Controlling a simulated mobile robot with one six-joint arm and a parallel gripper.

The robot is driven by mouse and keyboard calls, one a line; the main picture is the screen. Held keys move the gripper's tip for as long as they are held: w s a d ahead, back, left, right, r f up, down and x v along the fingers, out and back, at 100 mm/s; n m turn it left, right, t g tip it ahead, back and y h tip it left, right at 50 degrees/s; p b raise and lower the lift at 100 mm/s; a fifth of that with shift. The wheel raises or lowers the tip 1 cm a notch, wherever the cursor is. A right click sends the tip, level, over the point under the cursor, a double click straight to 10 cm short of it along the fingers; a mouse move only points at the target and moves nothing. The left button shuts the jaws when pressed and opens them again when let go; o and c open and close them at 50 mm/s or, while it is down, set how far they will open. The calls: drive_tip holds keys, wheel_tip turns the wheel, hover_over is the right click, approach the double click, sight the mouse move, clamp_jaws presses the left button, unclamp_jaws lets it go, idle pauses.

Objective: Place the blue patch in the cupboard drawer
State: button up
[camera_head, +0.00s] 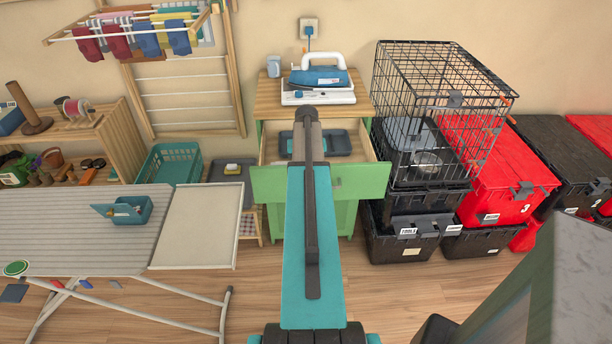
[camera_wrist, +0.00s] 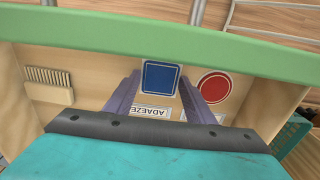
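The blue patch (camera_wrist: 161,77), a square with a white border, shows in the wrist view on the pale drawer floor, between my fingertips. My gripper (camera_wrist: 160,80) has its two grey-purple fingers spread to either side of the patch. It appears open, with no clear grip on the patch; exact contact is hard to tell. The cupboard drawer (camera_head: 361,181) is pulled out from the green cupboard (camera_head: 335,216). Its green front edge (camera_wrist: 230,52) crosses the top of the wrist view. In the head view my arm hides the fingers and the patch.
A round red patch (camera_wrist: 214,87), a name card (camera_wrist: 151,111) and a comb-like brush (camera_wrist: 48,82) lie in the drawer. An iron (camera_head: 319,77) stands on the cupboard top. Black and red totes (camera_head: 402,240) and a wire crate (camera_head: 440,100) stand right; an ironing board (camera_head: 80,230) stands left.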

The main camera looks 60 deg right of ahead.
drive_tip(key=shift+o, duration=1.2)
drive_tip(key=shift+r, duration=0.1)
wheel_tip(320, 180, up, 12)
drive_tip(key=b, duration=0.2)
drive_tip(key=shift+r, duration=0.2)
idle(0.4)
